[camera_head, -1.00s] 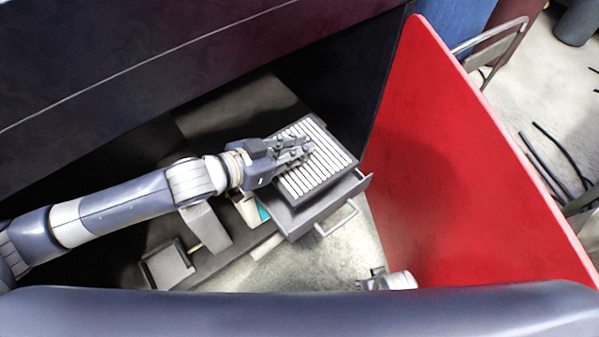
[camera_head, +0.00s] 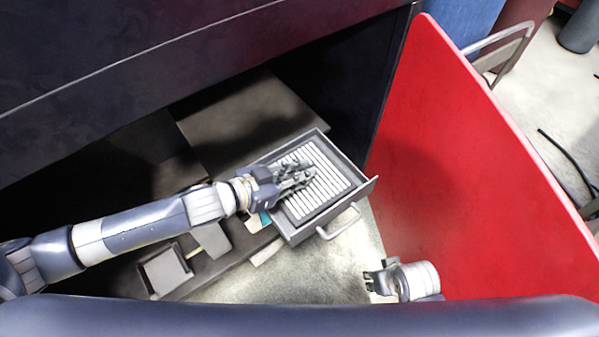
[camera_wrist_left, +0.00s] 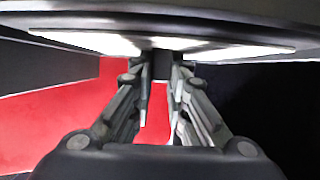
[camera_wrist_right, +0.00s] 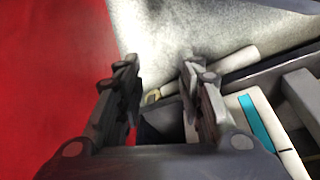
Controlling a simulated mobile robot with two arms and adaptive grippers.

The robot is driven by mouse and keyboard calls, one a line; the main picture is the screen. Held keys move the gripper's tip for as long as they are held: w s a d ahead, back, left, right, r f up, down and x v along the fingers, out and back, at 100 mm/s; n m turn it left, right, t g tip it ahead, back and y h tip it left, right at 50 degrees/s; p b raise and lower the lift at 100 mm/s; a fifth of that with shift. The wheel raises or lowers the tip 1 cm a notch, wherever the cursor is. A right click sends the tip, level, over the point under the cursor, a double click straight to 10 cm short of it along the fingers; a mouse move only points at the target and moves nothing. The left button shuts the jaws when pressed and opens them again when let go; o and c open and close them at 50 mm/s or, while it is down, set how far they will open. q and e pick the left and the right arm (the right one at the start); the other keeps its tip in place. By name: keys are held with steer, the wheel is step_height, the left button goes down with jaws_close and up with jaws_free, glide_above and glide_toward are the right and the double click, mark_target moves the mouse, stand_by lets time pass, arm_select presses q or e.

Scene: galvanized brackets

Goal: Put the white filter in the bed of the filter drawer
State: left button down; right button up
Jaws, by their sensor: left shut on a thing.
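The white filter (camera_head: 331,187), a pleated panel with white slats in a dark frame, lies within the outline of the open filter drawer (camera_head: 372,183) in the head view. A grey rim shows around it; I cannot tell whether it rests on the bed, which it hides. My left gripper (camera_head: 308,172) is over the filter's middle, shut on a small dark grip part of it. In the left wrist view the fingers (camera_wrist_left: 161,85) close on that part, with white slats (camera_wrist_left: 225,52) on both sides. My right gripper (camera_head: 370,281) is open and empty, in front of the drawer.
A tall red panel (camera_head: 450,160) stands right of the drawer. A dark cabinet wall (camera_head: 200,60) rises behind. The drawer handle (camera_head: 340,222) faces the front. A small grey tray (camera_head: 165,272) and other parts lie left of it. Pale floor (camera_head: 310,275) is clear in front.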

arm_select(q)
steer(key=shift+f, duration=0.1)
steer(key=c, duration=1.6)
jaws_free()
steer(key=shift+o, duration=0.2)
arm_select(e)
steer(key=shift+r, duration=0.1)
